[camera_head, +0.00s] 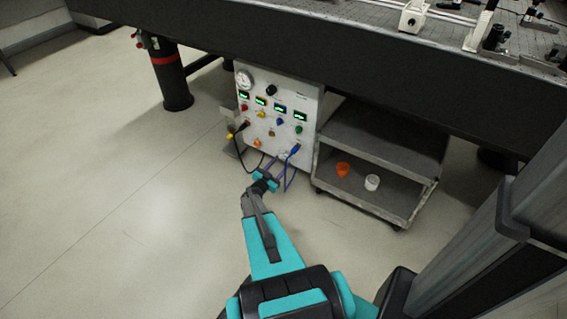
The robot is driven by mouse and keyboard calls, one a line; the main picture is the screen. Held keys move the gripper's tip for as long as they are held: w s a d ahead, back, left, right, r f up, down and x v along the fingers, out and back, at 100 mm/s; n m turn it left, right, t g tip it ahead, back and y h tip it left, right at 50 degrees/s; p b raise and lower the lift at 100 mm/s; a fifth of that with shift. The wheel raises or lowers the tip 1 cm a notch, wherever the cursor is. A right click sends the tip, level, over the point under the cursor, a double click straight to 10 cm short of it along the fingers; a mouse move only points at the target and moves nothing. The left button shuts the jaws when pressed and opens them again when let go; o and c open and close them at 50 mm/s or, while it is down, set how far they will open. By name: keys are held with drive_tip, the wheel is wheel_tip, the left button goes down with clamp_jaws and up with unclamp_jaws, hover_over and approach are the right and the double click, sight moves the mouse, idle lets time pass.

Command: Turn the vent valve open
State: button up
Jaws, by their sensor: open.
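A pale control panel (311,108) stands under the dark bench. It carries a round gauge (245,79), a black knob (271,90), several small lit displays and red, yellow, blue and green knobs. Small orange or copper-coloured fittings show lower on the panel. I cannot tell which part is the vent valve, or how it is turned. My gripper (276,165) is open, in front of the panel's lower part, close to the cables. Its fingertips are small in the view, and I see nothing held between them. I cannot tell whether it touches the panel.
A dark cable and a blue cable (293,172) hang from the panel near my gripper. A grey shelf cart (395,152) at the right holds an orange cup (343,169) and a white cup (372,182). The bench (300,45) overhangs the panel. Floor at left is clear.

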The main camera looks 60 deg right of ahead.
sight(286, 158)
drive_tip(key=shift+d, duration=1.4)
drive_tip(key=c, duration=1.1)
drive_tip(key=shift+o, duration=0.2)
drive_tip(key=shift+m+b, duration=0.4)
drive_tip(key=shift+b, duration=0.05)
drive_tip(key=shift+m+b, duration=6.05)
drive_tip(key=shift+m, duration=2.55)
